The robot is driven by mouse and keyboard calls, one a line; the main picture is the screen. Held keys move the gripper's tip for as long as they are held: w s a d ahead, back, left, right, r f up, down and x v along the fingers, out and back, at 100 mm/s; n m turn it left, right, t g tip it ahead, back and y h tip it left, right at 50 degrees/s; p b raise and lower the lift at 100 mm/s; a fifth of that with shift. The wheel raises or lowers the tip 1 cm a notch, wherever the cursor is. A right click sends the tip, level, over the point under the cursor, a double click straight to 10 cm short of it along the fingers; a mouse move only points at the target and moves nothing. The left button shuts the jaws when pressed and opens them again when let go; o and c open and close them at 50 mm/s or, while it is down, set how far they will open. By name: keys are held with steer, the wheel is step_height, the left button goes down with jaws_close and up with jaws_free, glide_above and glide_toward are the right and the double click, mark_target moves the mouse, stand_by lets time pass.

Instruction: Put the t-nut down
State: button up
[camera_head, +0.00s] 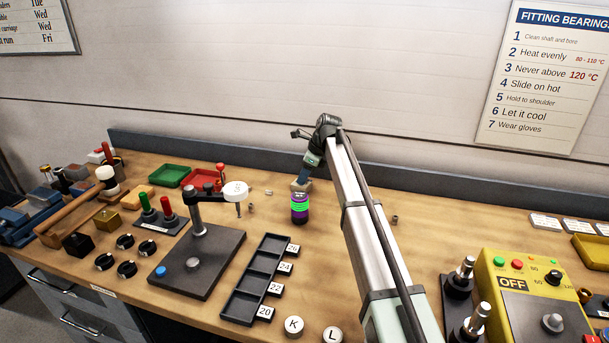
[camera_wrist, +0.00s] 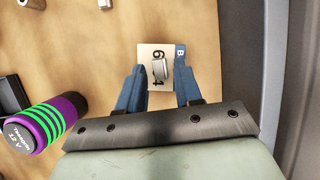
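A small silver metal piece (camera_wrist: 158,70), which looks like the t-nut, lies between the printed digits of a pale card or block (camera_wrist: 146,52) with a blue "B" strip. In the wrist view my gripper (camera_wrist: 160,72) has its two blue fingers apart on either side of the piece. A gap shows between the piece and each finger. In the head view my gripper (camera_head: 303,178) is low over the bench, just behind the bottle. A tan block-like shape (camera_head: 300,186) shows under it; the metal piece cannot be made out there.
A black tray with compartments (camera_head: 257,278) lies front left. A small metal part (camera_head: 395,218) is to the right.

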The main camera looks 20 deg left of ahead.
steer(key=shift+o, duration=0.4)
steer(key=shift+r, duration=0.1)
steer(key=shift+r, duration=0.2)
steer(key=v, duration=1.1)
steer(key=shift+d+r, duration=0.15)
steer(key=shift+r, duration=0.2)
